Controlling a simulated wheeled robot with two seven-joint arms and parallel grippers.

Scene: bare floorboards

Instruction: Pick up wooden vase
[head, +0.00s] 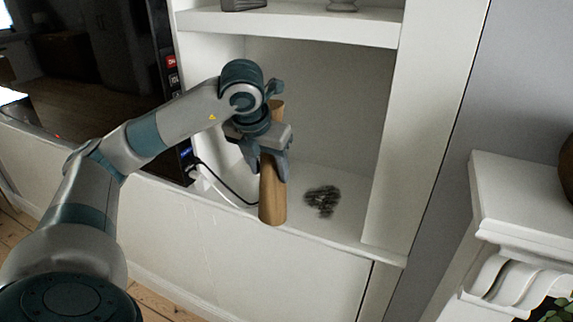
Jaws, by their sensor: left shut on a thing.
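The wooden vase (272,196) is a slim brown bottle shape, wider at its base and roughly upright with a slight tilt. My left gripper (272,162) is shut on it around its middle, and its fingers hide part of the vase. The vase's narrow top shows behind the gripper. The base of the vase overlaps the front edge of the white shelf (310,226) in the picture, and I cannot tell if it touches the shelf. My right gripper is not in view.
A dark, mottled object (323,200) lies on the shelf right of the vase. A black cable (228,186) runs along the shelf at left. An upper shelf (300,27) and a side wall (398,130) bound the niche. A white mantel (520,205) stands at right.

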